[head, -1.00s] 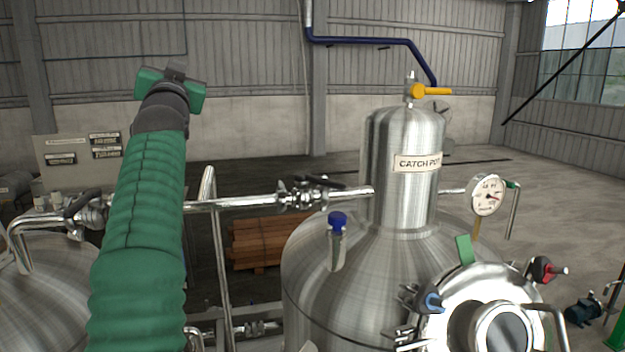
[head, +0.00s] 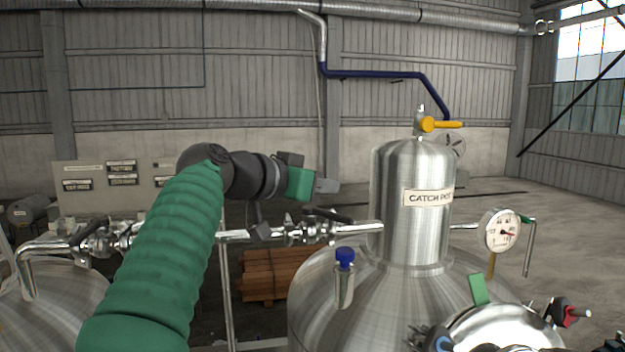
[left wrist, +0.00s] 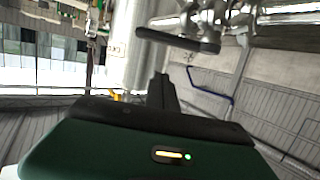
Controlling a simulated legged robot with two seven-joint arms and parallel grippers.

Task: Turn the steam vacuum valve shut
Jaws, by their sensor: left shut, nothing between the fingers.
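No label in view names the steam vacuum valve. A valve with a black lever (head: 328,216) sits on the steel pipe left of the catch pot (head: 412,215); the lever lies roughly along the pipe. It also shows large at the top of the left wrist view (left wrist: 180,40). A valve with a yellow handle (head: 440,124) tops the catch pot under a blue pipe. My left gripper (head: 328,186) is shut and empty, just above the black lever in the head view and apart from it in the wrist view. Its fingers (left wrist: 162,92) point toward the catch pot. My right gripper is out of view.
A pressure gauge (head: 501,230) stands right of the catch pot. A blue-capped fitting (head: 344,258) rises from the tank below. Another black-handled valve (head: 95,240) is on the pipe at left. My left arm covers part of the pipe.

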